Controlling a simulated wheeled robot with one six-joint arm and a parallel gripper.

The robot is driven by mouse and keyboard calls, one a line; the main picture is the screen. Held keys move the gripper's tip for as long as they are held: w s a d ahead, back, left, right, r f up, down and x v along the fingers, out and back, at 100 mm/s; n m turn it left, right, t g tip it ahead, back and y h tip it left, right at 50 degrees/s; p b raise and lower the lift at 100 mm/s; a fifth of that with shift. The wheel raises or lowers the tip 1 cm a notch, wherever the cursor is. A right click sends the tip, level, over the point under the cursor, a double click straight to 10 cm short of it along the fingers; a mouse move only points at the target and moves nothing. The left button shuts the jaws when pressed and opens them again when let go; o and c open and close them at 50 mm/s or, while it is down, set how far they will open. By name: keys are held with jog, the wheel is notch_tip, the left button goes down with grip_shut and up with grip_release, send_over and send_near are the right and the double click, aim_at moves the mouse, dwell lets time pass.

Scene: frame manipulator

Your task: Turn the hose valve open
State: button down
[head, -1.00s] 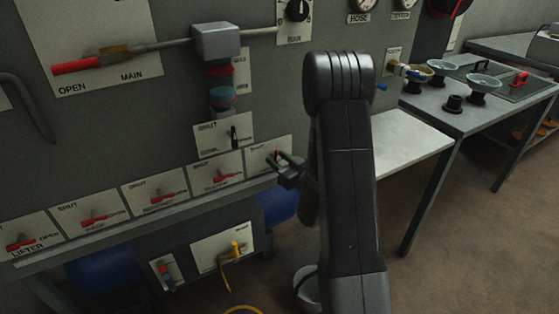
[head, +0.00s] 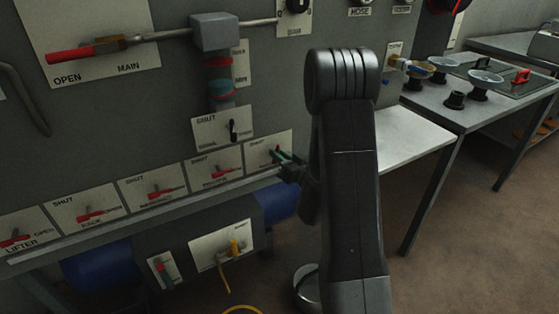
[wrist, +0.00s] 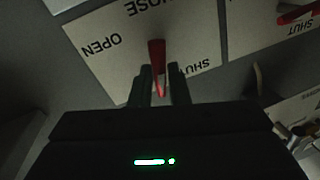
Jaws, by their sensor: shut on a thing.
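The hose valve is a red lever on a pale plate (wrist: 110,58) marked HOSE, OPEN and SHUT, which appears upside down in the wrist view. The red lever (wrist: 157,52) stands between the two dark fingers of my gripper (wrist: 160,88), and the gripper is shut on it. The lever lies between the OPEN and SHUT words. In the head view my gripper (head: 280,155) is at the rightmost plate (head: 256,144) of the lower row, and its fingers and my arm hide most of the lever there.
Several similar red-lever plates run left along the row, the nearest a neighbouring plate (head: 213,170). The large MAIN lever (head: 70,56) is above left. A yellow-handled valve (head: 235,248) is below. A pale table (head: 400,140) stands right of my arm.

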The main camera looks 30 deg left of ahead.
jog(key=shift+w+d+f+m+t+b, duration=0.15)
jog(key=shift+m+t+b, duration=0.55)
jog(key=shift+m+b, duration=1.55)
jog(key=shift+a+f+m+t+b, duration=0.1)
jog(key=shift+f+m+t+b, duration=0.45)
jog(key=shift+m, duration=3.05)
jog(key=shift+w+d+r+m+t+b, duration=0.1)
jog(key=shift+m+t+b, duration=0.75)
jog(key=shift+m+b, duration=1.55)
jog(key=shift+m+p, duration=0.5)
jog(key=shift+m, duration=0.15)
jog(key=c, duration=1.4)
grip_release()
